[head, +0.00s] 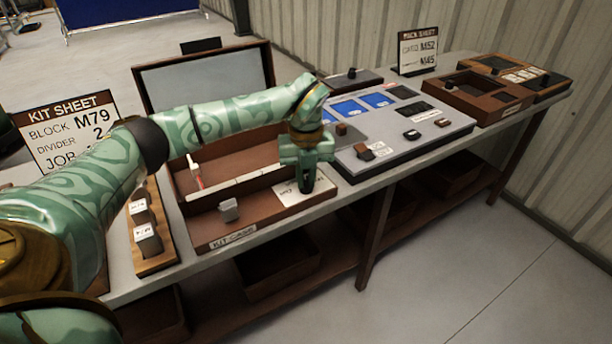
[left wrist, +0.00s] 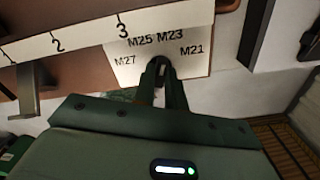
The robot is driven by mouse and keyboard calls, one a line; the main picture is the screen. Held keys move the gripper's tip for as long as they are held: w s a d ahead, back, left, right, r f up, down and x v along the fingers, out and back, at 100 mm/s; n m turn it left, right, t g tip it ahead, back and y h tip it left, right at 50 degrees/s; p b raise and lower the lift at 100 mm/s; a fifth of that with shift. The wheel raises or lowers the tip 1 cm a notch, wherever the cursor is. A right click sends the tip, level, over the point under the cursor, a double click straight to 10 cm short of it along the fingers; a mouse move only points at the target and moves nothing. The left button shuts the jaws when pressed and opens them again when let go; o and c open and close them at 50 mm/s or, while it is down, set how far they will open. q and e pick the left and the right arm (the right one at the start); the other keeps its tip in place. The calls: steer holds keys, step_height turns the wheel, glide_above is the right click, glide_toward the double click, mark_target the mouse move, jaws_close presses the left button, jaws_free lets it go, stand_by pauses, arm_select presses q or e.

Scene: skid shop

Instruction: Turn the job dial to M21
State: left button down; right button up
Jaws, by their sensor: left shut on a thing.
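The job dial is a dark knob (left wrist: 160,68) on a white plate (left wrist: 127,66) marked M27, M25, M23 and M21 in an arc. In the head view the plate (head: 318,187) lies at the right end of the brown kit tray. My left gripper (head: 306,186) points down over it, and in the left wrist view its fingers (left wrist: 162,84) are shut on the knob. M25 and M23 are just beyond the knob, M27 to the left, M21 to the right. The fingers hide much of the knob, so I cannot tell which mark it points to. My right gripper is not in view.
The kit tray (head: 210,233) has a scale numbered 1 to 3 in the wrist view. A kit sheet (head: 70,128) reads block M79, divider 2; its job line is partly covered by my arm. A grey panel (head: 436,122) with blue patches stands right of the gripper.

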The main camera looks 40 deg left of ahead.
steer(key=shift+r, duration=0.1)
arm_select(q)
steer(key=shift+r+m+p, duration=0.3)
steer(key=shift+m+p, duration=0.3)
steer(key=shift+p, duration=0.4)
steer(key=m+p, duration=0.2)
steer(key=shift+p, duration=0.35)
steer(key=m+p, duration=0.2)
steer(key=m, duration=0.1)
steer(key=shift+p, duration=0.3)
steer(key=shift+f+m+p, duration=0.2)
steer(key=shift+m+p, duration=0.5)
steer(key=shift+m, duration=0.6)
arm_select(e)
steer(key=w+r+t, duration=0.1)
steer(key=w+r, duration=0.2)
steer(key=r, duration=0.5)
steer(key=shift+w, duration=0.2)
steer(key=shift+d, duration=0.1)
arm_select(q)
steer(key=c, duration=1.4)
jaws_free()
steer(key=shift+f, duration=0.1)
steer(key=shift+c, duration=0.2)
